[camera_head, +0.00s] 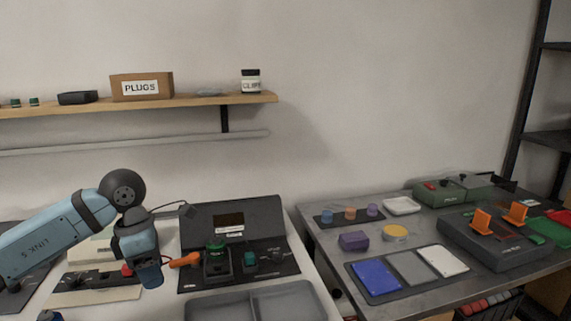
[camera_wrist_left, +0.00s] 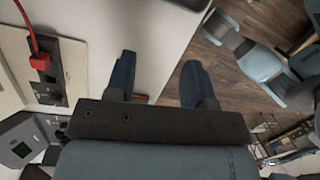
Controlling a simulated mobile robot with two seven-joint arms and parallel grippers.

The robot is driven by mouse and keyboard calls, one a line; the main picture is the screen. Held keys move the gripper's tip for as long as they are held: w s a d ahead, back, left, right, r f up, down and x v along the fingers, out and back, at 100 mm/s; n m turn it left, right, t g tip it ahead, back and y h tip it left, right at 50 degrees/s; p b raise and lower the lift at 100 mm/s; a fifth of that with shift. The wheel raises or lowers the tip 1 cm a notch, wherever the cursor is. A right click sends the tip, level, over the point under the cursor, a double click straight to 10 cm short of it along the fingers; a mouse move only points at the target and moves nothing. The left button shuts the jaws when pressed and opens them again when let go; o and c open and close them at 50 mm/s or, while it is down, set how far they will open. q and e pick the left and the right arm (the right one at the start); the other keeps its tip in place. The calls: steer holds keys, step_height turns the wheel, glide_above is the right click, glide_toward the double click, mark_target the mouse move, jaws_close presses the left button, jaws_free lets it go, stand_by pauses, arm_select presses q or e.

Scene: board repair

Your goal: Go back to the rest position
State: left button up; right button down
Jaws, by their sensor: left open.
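My left gripper (camera_head: 149,280) hangs fingers-down above the front part of the left table, left of the dark test station (camera_head: 240,222). In the left wrist view my left gripper (camera_wrist_left: 158,80) has its two blue fingers apart, with nothing between them. In the head view the fingers are partly hidden. My right gripper cannot be made out in either view.
An orange-handled tool (camera_head: 186,260) lies close beside the left gripper. A grey divided tray (camera_head: 250,291) is at the front. A shelf (camera_head: 190,101) holds a PLUGS box (camera_head: 141,87). The right table (camera_head: 325,244) carries colored pads and a dark fixture (camera_head: 496,240).

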arm_select(q)
steer(key=s+d+f+g+h, duration=0.2)
steer(key=s+d+h, duration=0.25)
steer(key=d, duration=0.25)
steer(key=s+d+f+g+h, duration=0.25)
steer(key=s+d+h, duration=0.2)
steer(key=d, duration=0.35)
steer(key=s+d+r+n+t+h, duration=0.2)
steer(key=s+d+r+n+h, duration=0.3)
steer(key=s+d+n+h, duration=0.45)
steer(key=a+f+m+t+y, duration=0.65)
steer(key=m+t, duration=0.35)
steer(key=m, duration=0.8)
steer(key=a+f+m+t+y, duration=0.65)
steer(key=m+t, duration=0.25)
steer(key=m, duration=0.9)
steer(key=s+a+r+g+y+p, duration=0.4)
steer(key=r+p, duration=0.5)
steer(key=p, duration=2.5)
steer(key=shift+s+a+g, duration=0.4)
steer(key=shift+a+g, duration=0.05)
steer(key=shift+a, duration=0.45)
arm_select(e)
steer(key=s+d+r+g+h, duration=0.3)
steer(key=d+r, duration=0.3)
steer(key=r, duration=0.3)
steer(key=shift+s+r+g+h, duration=0.2)
steer(key=shift+r+g+h, duration=0.15)
steer(key=shift+g, duration=0.55)
